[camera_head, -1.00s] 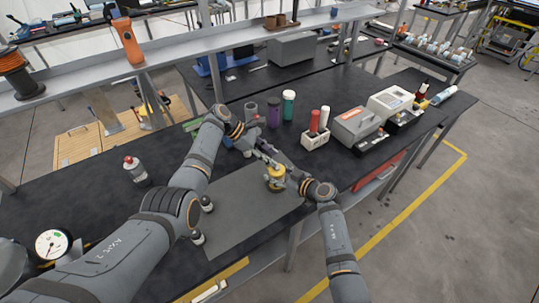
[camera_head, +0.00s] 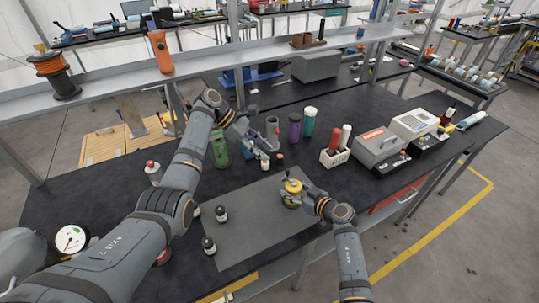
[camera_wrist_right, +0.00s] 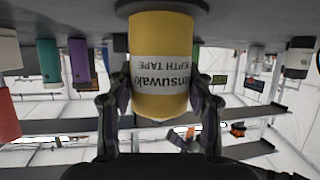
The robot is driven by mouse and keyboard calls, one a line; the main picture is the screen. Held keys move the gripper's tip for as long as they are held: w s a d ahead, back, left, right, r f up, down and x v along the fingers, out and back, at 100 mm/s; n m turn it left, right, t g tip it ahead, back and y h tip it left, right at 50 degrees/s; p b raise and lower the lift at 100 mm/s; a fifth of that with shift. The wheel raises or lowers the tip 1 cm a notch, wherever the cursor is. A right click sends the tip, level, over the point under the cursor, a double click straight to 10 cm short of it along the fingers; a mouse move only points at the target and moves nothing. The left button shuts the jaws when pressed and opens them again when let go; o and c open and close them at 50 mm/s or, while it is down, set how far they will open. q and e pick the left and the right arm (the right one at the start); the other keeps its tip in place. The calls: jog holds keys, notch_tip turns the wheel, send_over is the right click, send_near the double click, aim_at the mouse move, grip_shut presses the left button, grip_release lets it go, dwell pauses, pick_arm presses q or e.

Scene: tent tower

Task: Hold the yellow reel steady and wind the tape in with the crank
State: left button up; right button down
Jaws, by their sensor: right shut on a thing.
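The yellow reel (camera_head: 291,187), with a dark base, stands on the grey mat (camera_head: 245,232). My right gripper (camera_head: 303,195) reaches it from the right and is shut on it. In the right wrist view, the yellow body (camera_wrist_right: 160,38) with a white "DEPTH TAPE" label, inverted in the picture, sits between the two dark fingers of the right gripper (camera_wrist_right: 160,105). My left gripper (camera_head: 258,140) is apart from the reel, behind and left of it. Whether its fingers are open is too small to tell. The crank and the tape cannot be made out clearly.
Two small dark bottles (camera_head: 221,214) stand at the mat's left edge. A green bottle (camera_head: 220,148), a purple bottle (camera_head: 294,127) and a teal bottle (camera_head: 309,122) stand behind. A white holder (camera_head: 335,157) and a grey box (camera_head: 378,150) are to the right. The mat's front is clear.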

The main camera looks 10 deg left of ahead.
aim_at(288, 170)
pick_arm(q)
jog(key=shift+c, duration=0.9)
jog(key=shift+d+f, duration=0.1)
jog(key=shift+f, duration=0.1)
jog(key=shift+c, duration=0.6)
jog(key=s+d+n+t+y, duration=0.1)
jog(key=s+n+t, duration=0.3)
jog(key=n, duration=0.2)
jog(key=x, duration=1.1)
jog(key=shift+w+d+f, duration=0.15)
jog(key=shift+w+d, duration=0.15)
jog(key=shift+d, duration=0.05)
grip_shut()
